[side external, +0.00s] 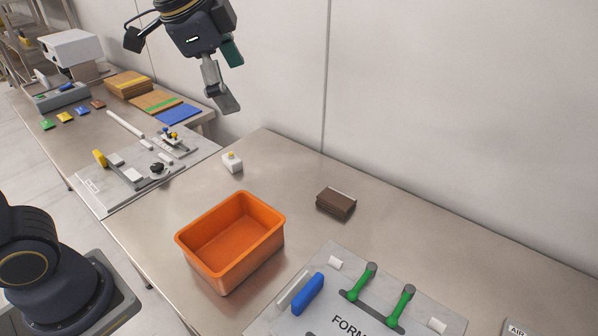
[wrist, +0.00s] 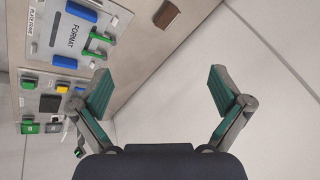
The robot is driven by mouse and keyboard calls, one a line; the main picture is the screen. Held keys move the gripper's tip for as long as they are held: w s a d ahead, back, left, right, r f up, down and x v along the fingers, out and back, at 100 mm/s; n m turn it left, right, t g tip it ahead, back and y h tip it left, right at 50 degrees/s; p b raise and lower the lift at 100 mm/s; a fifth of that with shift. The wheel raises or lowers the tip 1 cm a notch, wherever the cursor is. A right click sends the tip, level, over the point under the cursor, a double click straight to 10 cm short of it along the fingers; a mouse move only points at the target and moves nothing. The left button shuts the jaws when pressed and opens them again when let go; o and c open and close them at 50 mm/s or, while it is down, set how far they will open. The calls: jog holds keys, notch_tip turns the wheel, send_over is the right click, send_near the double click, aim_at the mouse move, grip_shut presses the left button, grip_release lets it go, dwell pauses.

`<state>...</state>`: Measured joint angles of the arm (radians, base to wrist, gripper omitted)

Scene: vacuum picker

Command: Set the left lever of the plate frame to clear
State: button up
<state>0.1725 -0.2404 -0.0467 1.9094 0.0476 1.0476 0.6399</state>
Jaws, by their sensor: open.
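The grey plate frame panel (side external: 337,262), marked FORMAT, lies at the bottom right of the side view. It carries two green levers, the left one (side external: 362,282) and the right one (side external: 401,306), both tilted toward the upper right in the picture. A blue handle (side external: 308,293) sits left of them. The levers show small as green shapes (wrist: 98,42) in the wrist view, where the label PLATE FRAME (wrist: 31,22) also shows. My gripper (wrist: 160,88) is open and empty, high and well away from the panel. The panel's lower part is cut off in the side view.
An orange bin (side external: 230,240) stands left of the panel. A brown block (side external: 336,202) and a small white bottle (side external: 232,162) stand behind. A fixture plate (side external: 100,200) is on the left bench. A wall (side external: 450,110) rises behind the table.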

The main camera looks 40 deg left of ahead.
jog(key=s+a+f+n, duration=0.3)
jog(key=s+f+n, duration=0.1)
jog(key=s+n, duration=0.1)
jog(key=s+a+f+n, duration=0.3)
jog(key=s+f+n, duration=0.1)
jog(key=s, duration=0.4)
jog(key=shift+a+f+n+t, duration=0.15)
jog(key=shift+a+n+t, duration=0.15)
jog(key=shift+n, duration=0.2)
